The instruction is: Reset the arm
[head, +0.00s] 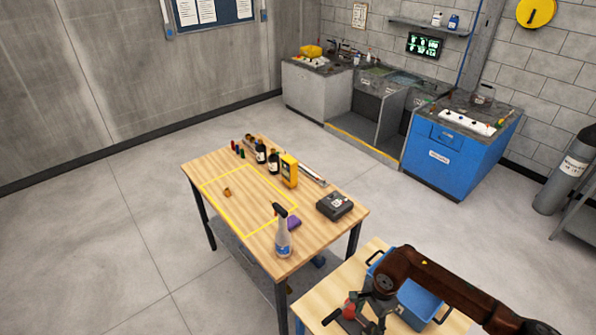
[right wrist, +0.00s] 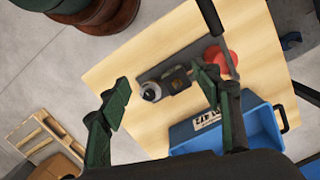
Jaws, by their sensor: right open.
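My right arm (head: 430,275) reaches in from the right of the head view, over the nearer wooden table (head: 318,300). My right gripper (head: 372,308) hangs above that table, beside the blue bin (head: 420,300). In the right wrist view the right gripper (right wrist: 161,78) is open, its fingers wide apart with nothing held. A dark tool with a silver round end (right wrist: 152,91) shows between and beyond the fingers. A small copper-coloured piece (head: 227,192) lies inside the yellow outline on the farther table. My left gripper is not in view.
The blue bin (right wrist: 225,130) and a red round part (right wrist: 222,60) are close to the right finger in the wrist view. The farther table holds a spray bottle (head: 283,238), a yellow device (head: 289,170) and a dark box (head: 335,205). Open floor lies left.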

